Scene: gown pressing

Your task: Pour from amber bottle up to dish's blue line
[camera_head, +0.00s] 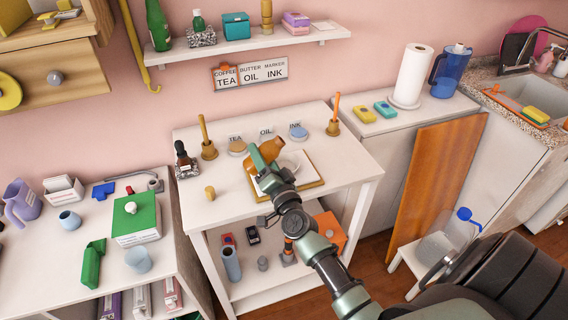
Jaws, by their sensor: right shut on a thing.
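My right gripper (263,178) is shut on the amber bottle (266,151) and holds it over the middle of the white table (218,207). The bottle looks tilted, and the gripper hides its lower part. A pale dish (291,161) shows only in part just to the right of the bottle, on a wood-edged white board (312,178). I cannot make out the dish's blue line, its liquid level or any stream. My left gripper is not in view.
A dark dropper bottle (183,157) and a wooden stopper (210,192) stand left of the board. Behind it are upright wooden-handled tools (207,140) (334,120) and small round pads labelled TEA, OIL and INK. A shelf (240,41) hangs above.

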